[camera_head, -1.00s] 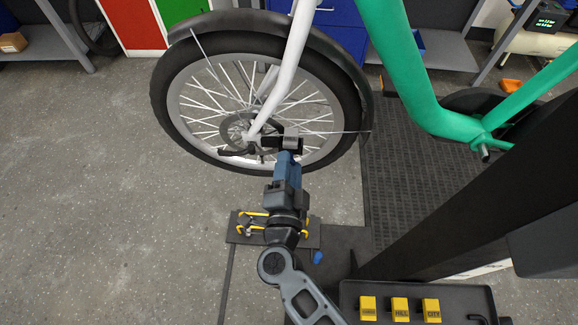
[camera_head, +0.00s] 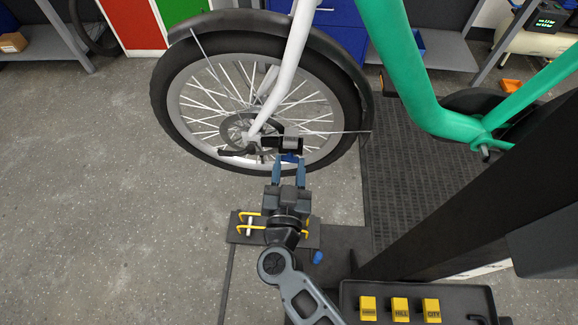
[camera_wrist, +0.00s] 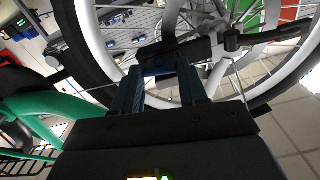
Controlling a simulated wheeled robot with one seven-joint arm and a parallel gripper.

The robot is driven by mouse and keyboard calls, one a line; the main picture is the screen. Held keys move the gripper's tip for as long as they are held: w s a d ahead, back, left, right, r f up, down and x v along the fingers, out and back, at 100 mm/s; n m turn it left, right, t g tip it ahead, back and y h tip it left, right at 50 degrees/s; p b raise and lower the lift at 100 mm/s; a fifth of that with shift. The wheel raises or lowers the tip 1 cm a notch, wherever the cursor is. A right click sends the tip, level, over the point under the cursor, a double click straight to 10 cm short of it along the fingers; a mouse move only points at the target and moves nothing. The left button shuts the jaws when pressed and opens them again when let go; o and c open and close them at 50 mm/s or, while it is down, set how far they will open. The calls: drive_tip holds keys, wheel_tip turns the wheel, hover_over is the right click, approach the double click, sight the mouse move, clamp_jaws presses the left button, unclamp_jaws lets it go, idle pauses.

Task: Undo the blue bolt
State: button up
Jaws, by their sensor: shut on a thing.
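The blue bolt (camera_head: 291,157) sits at the front wheel's hub, under a black block (camera_head: 287,143) beside the white fork. My gripper (camera_head: 289,161) reaches up to it from below, one finger on each side, and is shut on it. In the wrist view the two fingers (camera_wrist: 160,82) stand apart with the dark blue bolt (camera_wrist: 160,69) between their tips, below the black block. The bolt is mostly hidden by the fingers and block, so I cannot tell how deep it is seated.
The front wheel (camera_head: 170,130) and white fork (camera_head: 293,60) stand close around the gripper. A yellow-railed plate (camera_head: 243,237) and a small blue piece (camera_head: 318,257) lie below. A tray (camera_head: 385,290) with yellow blocks is at lower right. The left floor is clear.

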drive_tip(key=shift+n, duration=0.9)
drive_tip(key=shift+f, duration=0.1)
drive_tip(key=o, duration=1.1)
drive_tip(key=shift+c, duration=0.2)
drive_tip(key=shift+s, duration=0.1)
drive_tip(key=s, duration=0.7)
drive_tip(key=shift+s+a+b, duration=0.15)
drive_tip(key=shift+s+b, duration=0.2)
